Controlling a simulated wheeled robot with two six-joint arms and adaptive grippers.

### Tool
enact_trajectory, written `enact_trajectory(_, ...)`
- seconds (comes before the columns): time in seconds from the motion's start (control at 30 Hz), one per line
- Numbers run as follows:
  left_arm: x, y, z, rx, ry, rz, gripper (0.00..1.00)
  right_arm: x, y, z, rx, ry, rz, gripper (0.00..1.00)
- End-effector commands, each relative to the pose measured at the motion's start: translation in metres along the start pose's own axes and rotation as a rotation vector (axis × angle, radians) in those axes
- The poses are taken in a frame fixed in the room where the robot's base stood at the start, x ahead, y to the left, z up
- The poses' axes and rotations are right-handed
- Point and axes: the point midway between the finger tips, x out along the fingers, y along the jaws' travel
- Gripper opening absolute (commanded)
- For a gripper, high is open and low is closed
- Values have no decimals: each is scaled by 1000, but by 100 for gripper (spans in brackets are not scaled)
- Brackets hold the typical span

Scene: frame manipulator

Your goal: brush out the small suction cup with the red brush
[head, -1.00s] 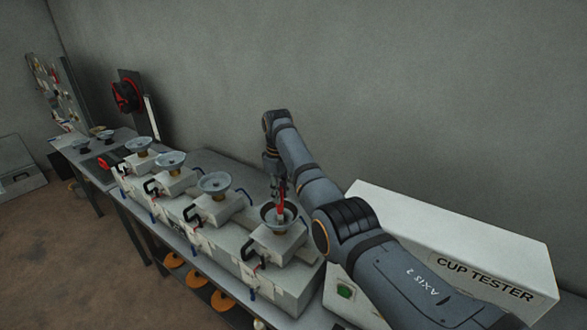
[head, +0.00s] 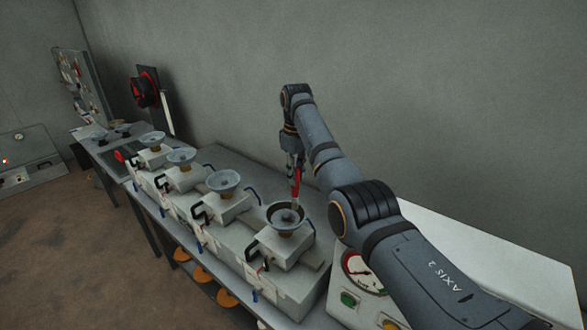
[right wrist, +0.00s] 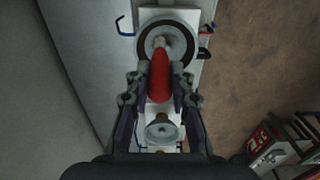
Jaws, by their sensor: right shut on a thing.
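My right gripper (head: 294,163) is shut on the red brush (head: 296,187), which points down with its tip over the nearest cup. In the right wrist view, the red handle (right wrist: 160,77) lies between the fingers, and its pale tip overlaps the middle of a dark-rimmed cup (right wrist: 176,22). That nearest cup (head: 286,222) has a dark rim and stands upright on a white block. I cannot tell whether the tip touches it. Grey cups (head: 223,181) stand on the blocks farther left. I cannot tell which cup is the small one. My left gripper is not in view.
The cup tester (head: 362,272), with its gauge and buttons, stands right of the nearest block. Black handles (head: 254,246) and blue levers stick out along the row. Orange discs (head: 203,274) sit on the shelf below. A grey wall runs behind the bench.

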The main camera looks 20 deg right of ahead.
Motion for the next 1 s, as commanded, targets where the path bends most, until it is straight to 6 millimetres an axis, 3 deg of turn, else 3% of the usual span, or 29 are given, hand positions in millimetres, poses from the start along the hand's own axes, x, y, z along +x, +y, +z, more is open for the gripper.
enact_trajectory(0.3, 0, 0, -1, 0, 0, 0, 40, -26, -1, 2, 5, 0, 0, 0)
enact_trajectory(1.0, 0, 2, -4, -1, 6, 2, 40, -28, -2, 2, 8, -1, -1, 0)
